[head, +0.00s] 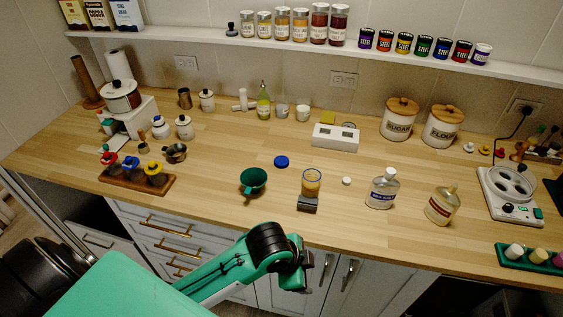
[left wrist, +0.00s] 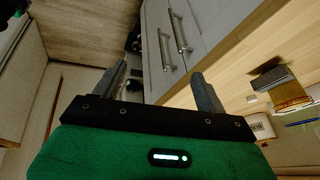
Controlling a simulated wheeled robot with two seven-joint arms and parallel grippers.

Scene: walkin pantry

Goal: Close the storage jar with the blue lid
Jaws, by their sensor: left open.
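The blue lid (head: 281,161) lies flat on the wooden counter, behind and left of the storage jar. My left gripper (head: 302,263) is open and empty, low in front of the counter's front edge, apart from jar and lid. In the left wrist view the open fingers (left wrist: 160,86) point at the cabinets, and the jar (left wrist: 289,97) shows at the right. My right gripper is out of view.
A green funnel (head: 253,181) stands left of the jar. A small white cap (head: 347,181) and two bottles (head: 382,188) are to its right. A white device (head: 335,137) stands behind. Cabinet handles (head: 348,273) protrude below the counter. The counter around the lid is clear.

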